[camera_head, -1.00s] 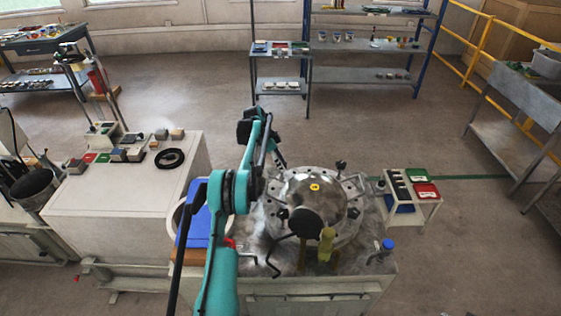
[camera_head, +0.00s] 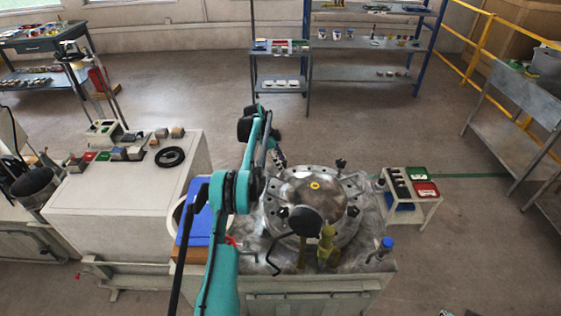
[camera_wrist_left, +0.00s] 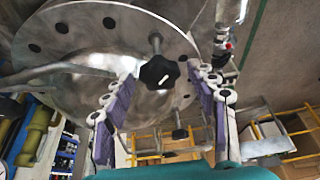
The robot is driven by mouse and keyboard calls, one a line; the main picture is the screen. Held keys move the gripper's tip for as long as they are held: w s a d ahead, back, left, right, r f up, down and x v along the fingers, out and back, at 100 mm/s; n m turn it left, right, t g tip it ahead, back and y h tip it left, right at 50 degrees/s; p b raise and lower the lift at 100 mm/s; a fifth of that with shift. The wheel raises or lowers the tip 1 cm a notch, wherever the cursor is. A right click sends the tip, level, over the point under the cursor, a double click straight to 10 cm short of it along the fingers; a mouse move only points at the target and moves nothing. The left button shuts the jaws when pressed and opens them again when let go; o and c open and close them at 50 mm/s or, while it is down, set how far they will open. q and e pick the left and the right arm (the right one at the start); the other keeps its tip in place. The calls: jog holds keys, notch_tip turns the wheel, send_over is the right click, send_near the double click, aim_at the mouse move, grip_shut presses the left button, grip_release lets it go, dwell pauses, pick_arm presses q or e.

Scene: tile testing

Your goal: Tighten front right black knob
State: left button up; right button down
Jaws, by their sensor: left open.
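The round metal lid (camera_head: 318,190) lies on the tile-testing machine, with dark knobs around its rim. One knob (camera_head: 340,163) shows at the back right, another (camera_head: 352,211) at the front right and one (camera_head: 283,212) at the front left. My left gripper (camera_head: 279,158) is at the lid's back left, partly hidden by my arm. In the left wrist view, a black star-shaped knob (camera_wrist_left: 158,72) on a metal stem sits between the open fingers of my left gripper (camera_wrist_left: 160,78), with gaps on both sides. My right gripper does not show.
A black round part (camera_head: 305,222) and a yellowish fitting (camera_head: 327,243) stand at the lid's front. A blue-capped bottle (camera_head: 386,245) is at the machine's front right corner. A small table (camera_head: 425,207) with red and green trays stands to the right. Floor behind the machine is clear.

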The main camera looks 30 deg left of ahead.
pick_arm(q)
jog(key=v, duration=1.2)
jog(key=shift+d, duration=0.1)
